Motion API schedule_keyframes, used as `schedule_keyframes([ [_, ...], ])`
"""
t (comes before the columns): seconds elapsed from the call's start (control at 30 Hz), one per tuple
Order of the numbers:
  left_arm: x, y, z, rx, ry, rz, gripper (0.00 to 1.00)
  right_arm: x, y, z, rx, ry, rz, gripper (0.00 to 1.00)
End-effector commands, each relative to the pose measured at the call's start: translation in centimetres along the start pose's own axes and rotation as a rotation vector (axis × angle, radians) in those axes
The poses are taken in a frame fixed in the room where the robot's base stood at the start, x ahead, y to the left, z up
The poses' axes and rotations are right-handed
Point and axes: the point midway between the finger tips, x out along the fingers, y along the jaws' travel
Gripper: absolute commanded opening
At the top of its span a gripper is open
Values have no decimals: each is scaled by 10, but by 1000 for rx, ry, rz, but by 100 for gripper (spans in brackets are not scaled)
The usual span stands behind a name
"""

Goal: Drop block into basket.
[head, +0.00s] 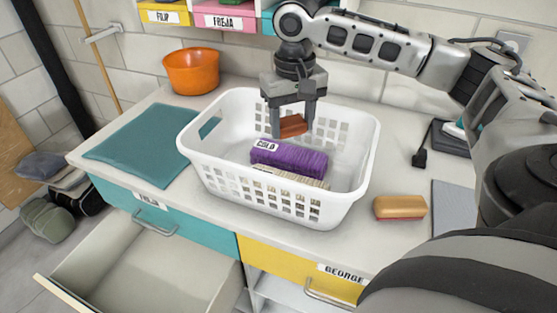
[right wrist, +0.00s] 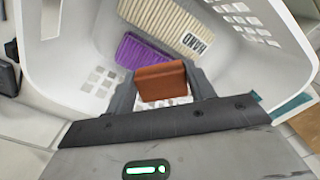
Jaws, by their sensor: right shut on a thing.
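A white plastic basket (head: 215,172) with grid holes stands on the counter. My right gripper (head: 292,128) points down into the basket from above. It is shut on a small reddish-brown block (head: 292,125), held above the basket's contents and inside the rim. In the right wrist view the block (right wrist: 161,82) sits between the fingers, with the basket wall (right wrist: 85,75) around it. A purple item (head: 288,157) with a label and a cream ribbed item (head: 290,178) lie in the basket. My left gripper is not in view.
A tan and red brush (head: 400,207) lies on the counter to the right. A teal mat (head: 142,138) and an orange bowl (head: 191,70) are to the left. A drawer (head: 140,265) stands open below. A black plug (head: 420,158) lies at right.

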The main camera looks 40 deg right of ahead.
Motion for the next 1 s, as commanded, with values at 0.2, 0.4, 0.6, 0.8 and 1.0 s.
schedule_keyframes([
  [0.2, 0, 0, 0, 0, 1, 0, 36, 0, 0, 0, 0, 0, 0, 62],
  [0.4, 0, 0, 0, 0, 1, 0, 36, 0, 0, 0, 1, 0, 0, 79],
  [0.6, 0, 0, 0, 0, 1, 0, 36, -3, 0, 0, 1, 1, -1, 79],
  [0.8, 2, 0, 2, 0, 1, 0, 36, -30, -1, -1, 0, 5, -4, 79],
  [1.0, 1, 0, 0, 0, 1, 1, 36, -80, -1, -1, 0, 5, -5, 79],
])
